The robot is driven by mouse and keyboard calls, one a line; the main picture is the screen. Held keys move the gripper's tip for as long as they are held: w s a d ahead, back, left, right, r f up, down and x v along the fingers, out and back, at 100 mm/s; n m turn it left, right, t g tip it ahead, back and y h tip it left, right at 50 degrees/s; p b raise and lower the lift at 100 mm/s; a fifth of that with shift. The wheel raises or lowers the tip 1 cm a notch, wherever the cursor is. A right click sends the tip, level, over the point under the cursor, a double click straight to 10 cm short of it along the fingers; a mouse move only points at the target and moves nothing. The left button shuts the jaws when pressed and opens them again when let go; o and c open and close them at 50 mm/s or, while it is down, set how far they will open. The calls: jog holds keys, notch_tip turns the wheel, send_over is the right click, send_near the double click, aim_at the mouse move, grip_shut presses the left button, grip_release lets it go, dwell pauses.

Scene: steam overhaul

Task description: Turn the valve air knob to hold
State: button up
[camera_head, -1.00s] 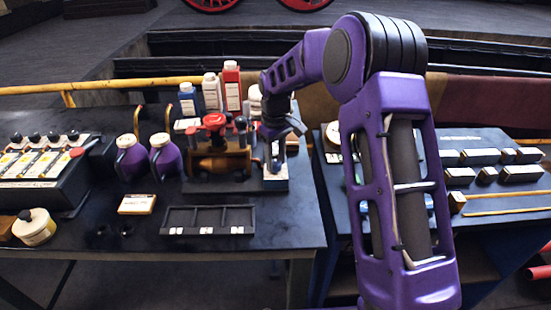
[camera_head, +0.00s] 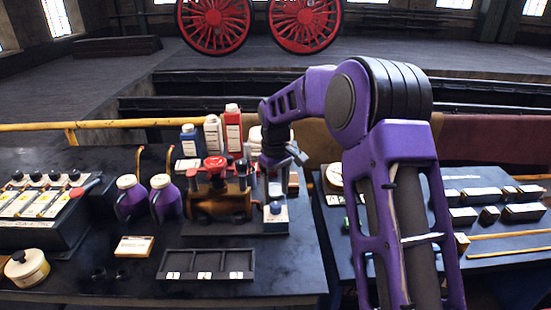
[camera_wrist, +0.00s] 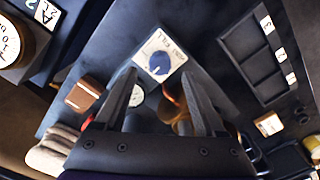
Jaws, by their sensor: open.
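The valve air knob is a round blue knob (camera_wrist: 158,63) with a white mark, on a square white plate with dark lettering (camera_wrist: 171,47). I cannot read the lettering clearly enough to tell which word the mark points to. In the head view the blue knob (camera_head: 275,208) sits at the right front of the dark valve stand, below my gripper (camera_head: 274,180). In the wrist view my gripper (camera_wrist: 159,76) is open and empty. Its two fingers come up on either side of the knob, apart from it, with the knob beyond the tips.
A brass valve body with a red handwheel (camera_head: 214,163) stands just left of the knob. A black compartment tray (camera_head: 207,277) lies in front. Purple jugs (camera_head: 131,198) stand at left, and bottles (camera_head: 233,128) behind. A second table with metal blocks (camera_head: 463,216) is at right.

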aim_at(276, 204)
notch_tip(276, 204, up, 13)
jog(key=shift+r, duration=0.2)
dwell(0.3)
